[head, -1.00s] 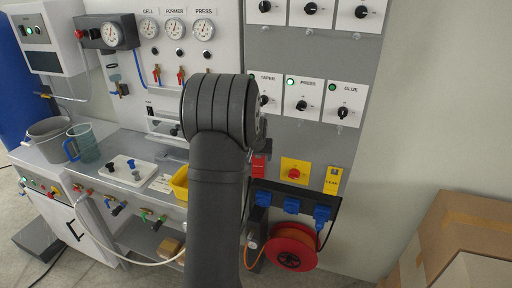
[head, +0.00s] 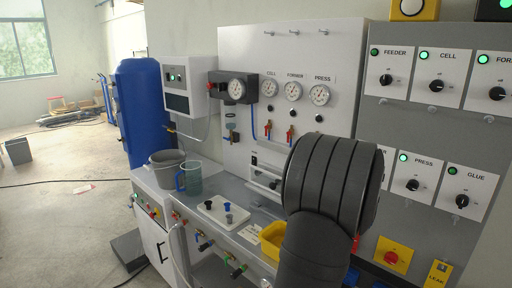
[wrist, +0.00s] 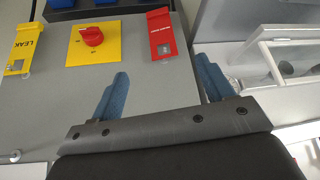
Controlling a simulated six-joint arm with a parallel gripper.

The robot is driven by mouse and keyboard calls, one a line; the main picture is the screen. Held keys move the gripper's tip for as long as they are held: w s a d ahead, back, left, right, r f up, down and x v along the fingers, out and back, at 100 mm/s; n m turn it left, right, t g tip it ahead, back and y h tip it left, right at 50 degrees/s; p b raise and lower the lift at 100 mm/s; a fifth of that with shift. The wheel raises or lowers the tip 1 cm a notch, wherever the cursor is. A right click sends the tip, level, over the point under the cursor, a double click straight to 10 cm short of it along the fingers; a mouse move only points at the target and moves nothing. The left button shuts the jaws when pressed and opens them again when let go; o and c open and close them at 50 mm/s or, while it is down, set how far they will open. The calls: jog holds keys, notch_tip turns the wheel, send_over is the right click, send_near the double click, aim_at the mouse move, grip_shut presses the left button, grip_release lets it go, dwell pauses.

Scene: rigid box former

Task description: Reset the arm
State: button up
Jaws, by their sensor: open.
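My gripper (wrist: 162,92) shows in the wrist view with its two blue fingers wide apart and nothing between them. It faces the grey panel, with a red tag (wrist: 161,34), a yellow plate with a red knob (wrist: 92,36) and a yellow LEAK tag (wrist: 23,50) beyond it. I cannot tell whether the fingers touch anything. In the head view my dark arm stands in front of the bench and hides part of the panel; the gripper itself is hidden there.
Dial switches with green lamps (head: 437,85) fill the panel at right. Gauges (head: 294,90) sit on the white panel. A grey bucket (head: 166,168), a blue jug (head: 189,178) and a yellow bin (head: 272,240) stand on the bench. Open floor (head: 60,215) lies at left.

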jog(key=x, duration=1.7)
jog(key=v, duration=1.7)
jog(key=x, duration=1.7)
jog(key=s+a+r, duration=0.5)
jog(key=a, duration=0.4)
jog(key=shift+s+a+n, duration=0.2)
jog(key=shift+s+n, duration=0.1)
jog(key=shift+n, duration=0.1)
jog(key=shift+d+f, duration=0.1)
jog(key=shift+f, duration=0.05)
